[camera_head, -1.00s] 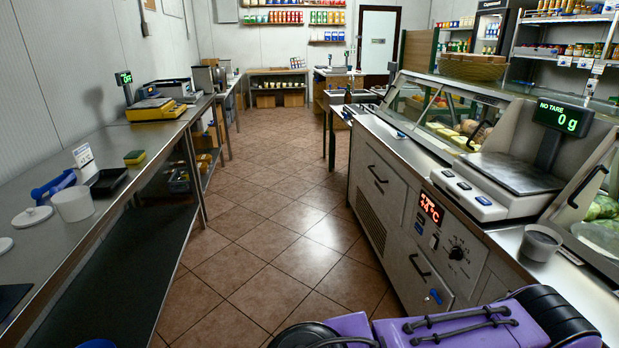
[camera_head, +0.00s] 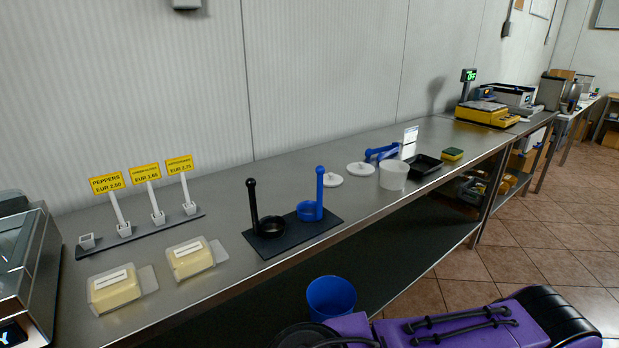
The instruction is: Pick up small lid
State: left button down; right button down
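Two round white lids with small knobs lie flat on the steel counter (camera_head: 262,205). The left lid (camera_head: 331,181) looks slightly smaller than the right lid (camera_head: 360,169). A white tub (camera_head: 393,176) stands just right of the lids, and a blue handled tool (camera_head: 381,153) lies behind them. Neither of my grippers is in view, so whether they are open or shut is hidden.
A black mat (camera_head: 292,235) with a black and a blue upright-handled ladle stands left of the lids. Butter-like blocks (camera_head: 190,258) and price signs (camera_head: 145,174) are further left. A black tray (camera_head: 424,165) is right. A blue bin (camera_head: 331,297) stands below the counter edge.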

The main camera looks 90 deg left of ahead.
aim_at(330, 179)
jog(key=u, duration=0.05)
jog(key=i, duration=0.6)
jog(key=u, duration=1.65)
